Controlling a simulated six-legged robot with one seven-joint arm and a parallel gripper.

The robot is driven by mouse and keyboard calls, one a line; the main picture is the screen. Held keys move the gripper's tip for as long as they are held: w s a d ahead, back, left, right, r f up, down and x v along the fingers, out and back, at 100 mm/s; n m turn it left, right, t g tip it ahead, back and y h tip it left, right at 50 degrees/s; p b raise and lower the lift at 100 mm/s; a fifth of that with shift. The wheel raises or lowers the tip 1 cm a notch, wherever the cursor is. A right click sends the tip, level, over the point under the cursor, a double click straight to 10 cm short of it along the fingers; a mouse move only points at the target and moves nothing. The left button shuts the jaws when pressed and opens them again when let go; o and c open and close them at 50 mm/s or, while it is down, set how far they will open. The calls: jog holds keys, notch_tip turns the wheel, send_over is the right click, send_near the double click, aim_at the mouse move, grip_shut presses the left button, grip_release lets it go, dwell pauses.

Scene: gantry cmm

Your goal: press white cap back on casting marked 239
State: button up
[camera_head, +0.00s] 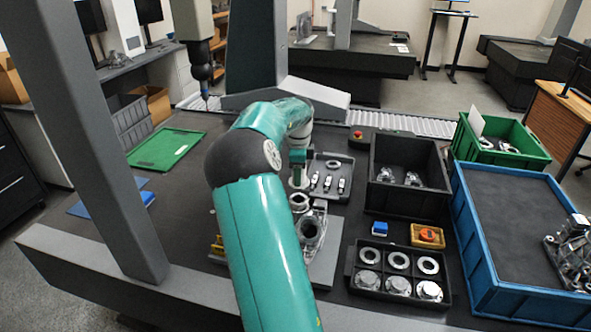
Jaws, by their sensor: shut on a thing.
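My gripper (298,184) points down over the middle of the table, partly hidden behind my teal arm. It is shut on a small pale thing that looks like the white cap; little of it shows at this size. Just below the gripper is a light ring-shaped opening (299,202); I cannot tell if the held piece touches it. A grey metal casting (311,230) with a round bore sits on a light plate in front of this, partly covered by my arm. No number 239 can be read on any casting.
A black tray of rings and discs (353,284), a black bin (374,198), a blue crate (477,262) and a green crate (545,161) crowd the right. A grey tray of small parts (343,168) lies behind the gripper.

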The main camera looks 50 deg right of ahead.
notch_tip(320, 180, down, 3)
jog(key=shift+s+f, duration=0.1)
jog(key=shift+f, duration=0.95)
jog(key=shift+f, duration=0.15)
dwell(1.8)
jog(key=o, duration=1.7)
jog(key=shift+c, duration=0.2)
jog(key=shift+r, duration=3.5)
